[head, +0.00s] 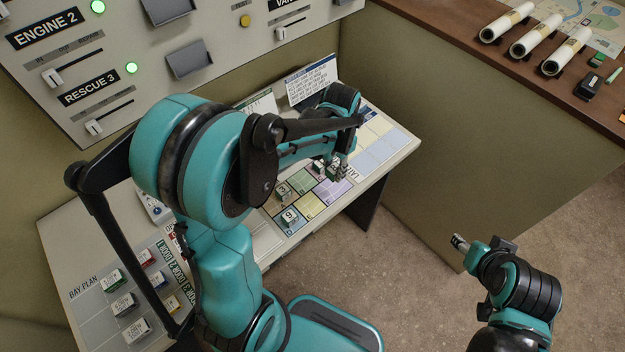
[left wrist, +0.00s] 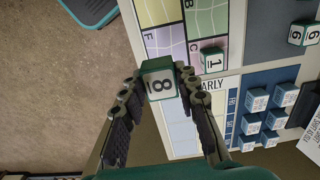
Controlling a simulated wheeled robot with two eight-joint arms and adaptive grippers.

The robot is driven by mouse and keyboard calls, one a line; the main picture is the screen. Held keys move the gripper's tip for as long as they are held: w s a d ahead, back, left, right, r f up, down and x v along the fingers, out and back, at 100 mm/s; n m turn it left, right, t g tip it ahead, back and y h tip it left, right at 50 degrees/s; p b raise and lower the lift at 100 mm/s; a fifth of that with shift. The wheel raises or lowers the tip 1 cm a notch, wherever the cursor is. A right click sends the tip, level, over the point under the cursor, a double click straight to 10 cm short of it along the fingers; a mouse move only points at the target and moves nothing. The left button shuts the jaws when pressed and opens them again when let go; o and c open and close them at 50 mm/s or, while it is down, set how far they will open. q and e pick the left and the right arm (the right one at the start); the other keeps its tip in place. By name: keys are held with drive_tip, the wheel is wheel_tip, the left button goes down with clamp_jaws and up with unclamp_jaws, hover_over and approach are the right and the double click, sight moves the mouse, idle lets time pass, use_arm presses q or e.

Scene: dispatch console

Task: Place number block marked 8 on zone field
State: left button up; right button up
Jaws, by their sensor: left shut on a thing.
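My left gripper (head: 338,174) is shut on the white-and-green number block marked 8 (left wrist: 161,84). In the left wrist view its two fingers (left wrist: 158,82) hold the block from both sides, with the 8 facing the camera. The zone field (head: 309,207) is a grid of green, yellow, purple and pink lettered cells on the console. The held block overlaps the outer edge of the purple cell F (left wrist: 165,44) in the wrist view; its height above the board cannot be told. My right gripper (head: 460,242) hangs over the floor, away from the console.
Blocks marked 3 (head: 283,190) and 9 (head: 289,217) stand on the grid. A block marked 1 (left wrist: 212,60) stands near the held block. Several blue-based blocks (left wrist: 257,100) stand on the side panel. A card (head: 311,80) leans behind; bay plan blocks (head: 124,304) stand left.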

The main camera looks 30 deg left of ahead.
use_arm(q)
drive_tip(key=b, duration=0.2)
hover_over(302, 181)
drive_tip(key=f, duration=0.6)
drive_tip(key=shift+d, duration=0.2)
drive_tip(key=shift+a+f, duration=0.1)
drive_tip(key=shift+f, duration=0.05)
wheel_tip(302, 181, down, 3)
drive_tip(key=shift+f+b, duration=0.2)
drive_tip(key=shift+b, duration=0.7)
drive_tip(key=shift+f, duration=0.2)
drive_tip(key=shift+f, duration=0.2)
drive_tip(key=o, duration=1)
